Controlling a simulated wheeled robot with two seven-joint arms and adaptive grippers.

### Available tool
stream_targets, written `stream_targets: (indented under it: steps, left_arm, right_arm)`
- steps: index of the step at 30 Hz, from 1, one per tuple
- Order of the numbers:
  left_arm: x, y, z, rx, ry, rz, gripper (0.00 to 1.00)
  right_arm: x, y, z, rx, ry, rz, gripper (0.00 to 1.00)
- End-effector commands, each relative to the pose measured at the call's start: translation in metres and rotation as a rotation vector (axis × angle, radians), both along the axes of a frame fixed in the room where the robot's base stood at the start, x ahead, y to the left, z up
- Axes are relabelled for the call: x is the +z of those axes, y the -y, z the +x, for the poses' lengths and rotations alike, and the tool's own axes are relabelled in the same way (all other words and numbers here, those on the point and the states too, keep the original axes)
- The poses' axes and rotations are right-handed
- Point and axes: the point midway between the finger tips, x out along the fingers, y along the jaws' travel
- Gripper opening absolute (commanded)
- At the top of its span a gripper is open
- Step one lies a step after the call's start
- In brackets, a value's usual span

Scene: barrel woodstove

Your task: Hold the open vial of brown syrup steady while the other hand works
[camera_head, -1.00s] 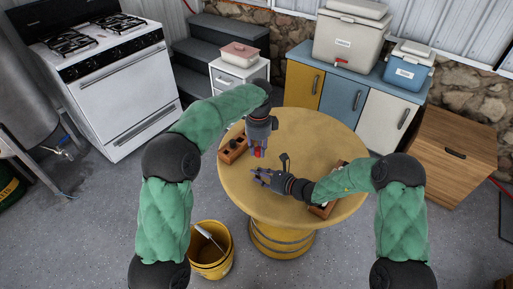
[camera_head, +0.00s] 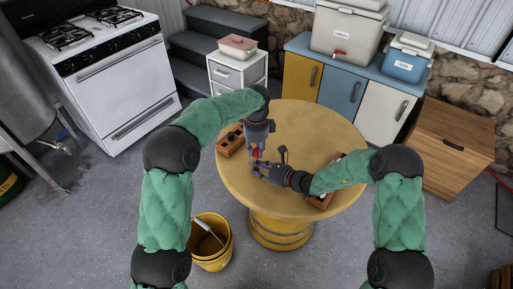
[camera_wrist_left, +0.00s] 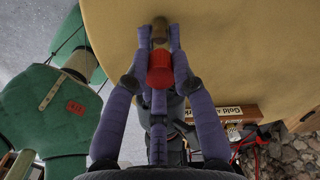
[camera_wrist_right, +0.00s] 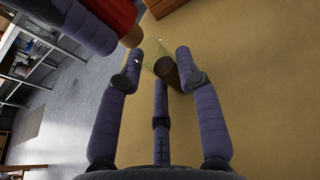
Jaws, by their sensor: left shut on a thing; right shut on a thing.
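The vial of brown syrup (camera_wrist_right: 172,76) is clear glass with dark brown contents. My right gripper (camera_wrist_right: 157,66) is shut on it above the table, and it looks tilted in the right wrist view. My left gripper (camera_wrist_left: 160,48) is shut on a red piece (camera_wrist_left: 160,70) with a tan-brown tip (camera_wrist_left: 159,30). In the right wrist view the red piece (camera_wrist_right: 112,12) and its tip are close to the vial, apparently just apart from it. In the head view my left gripper (camera_head: 257,152) is right beside my right gripper (camera_head: 256,170), and the vial is hard to make out.
The round yellow table (camera_head: 300,125) has a wooden rack (camera_head: 230,145) at left and another (camera_head: 320,201) at right, partly behind my right arm. A yellow bucket (camera_head: 211,250) stands on the floor. The back of the table is clear.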

Motion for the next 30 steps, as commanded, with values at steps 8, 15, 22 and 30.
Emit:
stream_targets:
  steps: [8, 15, 22, 30]
  left_arm:
    - [-0.0008, 0.0002, 0.0, -0.002, 0.0, 0.0, 0.15]
    - [-0.005, 0.0002, -0.0002, -0.006, -0.003, 0.002, 0.15]
    - [-0.0054, 0.0002, -0.0002, -0.007, -0.003, 0.002, 0.15]
    - [-0.0055, 0.0003, -0.0001, -0.007, -0.003, 0.002, 0.15]
  right_arm:
    - [0.0001, 0.0, 0.0, 0.0, 0.0, 0.0, 0.0]
    - [0.0001, 0.0, 0.0001, 0.0, 0.0, 0.0, 0.0]
    - [0.0001, 0.0, 0.0, 0.0, 0.0, 0.0, 0.0]
    - [0.0001, 0.0, 0.0, 0.0, 0.0, 0.0, 0.0]
